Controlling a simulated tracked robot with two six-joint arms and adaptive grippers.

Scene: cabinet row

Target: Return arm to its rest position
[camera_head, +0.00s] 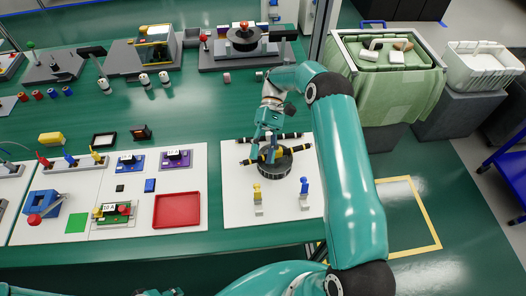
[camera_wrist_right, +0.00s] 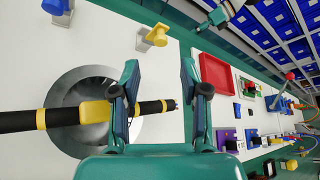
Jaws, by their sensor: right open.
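My right arm reaches over the table from the right side. Its gripper (camera_head: 268,152) is open above the round dark grey fixture (camera_head: 272,172) on a white board. In the right wrist view the two fingers of the gripper (camera_wrist_right: 160,78) stand apart. A black rod with yellow bands (camera_wrist_right: 80,114) lies across the round fixture and runs behind the near finger, its end showing between the fingers. Whether the fingers touch it is unclear. A teal piece of my left arm (camera_wrist_right: 218,14) shows at the top of the wrist view; its jaws are too small to judge.
Yellow (camera_head: 257,193) and blue (camera_head: 304,187) pegs stand on the white board before the fixture. A red tray (camera_head: 177,210) lies to the left. Behind is a station with a black round part (camera_head: 245,36). A green-draped bin (camera_head: 390,90) stands right of the table.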

